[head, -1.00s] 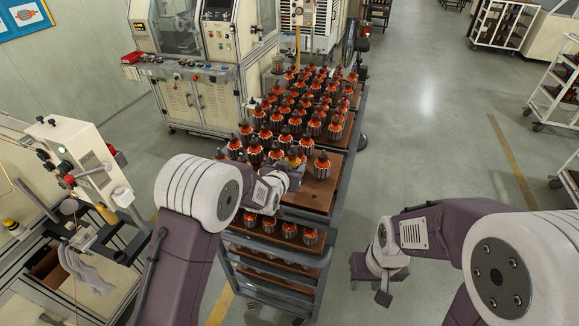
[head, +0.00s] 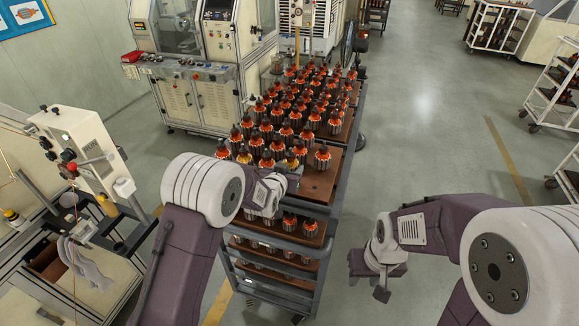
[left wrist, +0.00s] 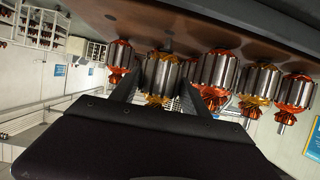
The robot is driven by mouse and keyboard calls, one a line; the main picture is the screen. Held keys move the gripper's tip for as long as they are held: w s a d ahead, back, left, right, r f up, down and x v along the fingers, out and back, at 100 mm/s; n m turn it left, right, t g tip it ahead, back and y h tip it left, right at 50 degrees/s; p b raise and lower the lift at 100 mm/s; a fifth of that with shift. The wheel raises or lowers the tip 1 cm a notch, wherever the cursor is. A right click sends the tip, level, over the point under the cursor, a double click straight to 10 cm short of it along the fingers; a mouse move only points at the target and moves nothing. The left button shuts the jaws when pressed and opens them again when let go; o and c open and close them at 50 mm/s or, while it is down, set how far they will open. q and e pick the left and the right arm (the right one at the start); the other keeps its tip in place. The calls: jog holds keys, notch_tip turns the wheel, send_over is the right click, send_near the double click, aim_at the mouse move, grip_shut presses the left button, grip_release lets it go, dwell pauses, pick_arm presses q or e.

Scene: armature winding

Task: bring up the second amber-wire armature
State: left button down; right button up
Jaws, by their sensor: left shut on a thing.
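Orange-wire armatures stand in rows on the brown top board (head: 319,186) of a cart. Two amber-wire armatures show in the front row: one (head: 291,160) beside my left gripper (head: 289,176), the other (head: 244,155) further left, with an orange one between. In the left wrist view, which looks upside down, my left gripper (left wrist: 158,84) is shut on the first amber-wire armature (left wrist: 158,76). I cannot tell whether it is clear of the board. The other amber-wire armature (left wrist: 259,84) stands apart. My right gripper (head: 376,272) hangs right of the cart, its opening unclear.
Orange-wire armatures (left wrist: 218,75) stand close beside the held one. Lower cart shelves (head: 289,223) carry more. A winding machine (head: 190,100) stands behind left, and a bench with a white device (head: 85,150) at the left.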

pick_arm(q)
jog(key=shift+s, duration=0.1)
jog(key=shift+w+d+f, duration=0.15)
jog(key=shift+w+f, duration=0.05)
jog(key=shift+w, duration=0.25)
jog(key=shift+s+f+b, duration=0.1)
jog(key=shift+s+b, duration=0.15)
jog(key=shift+b, duration=0.05)
jog(key=shift+f, duration=0.15)
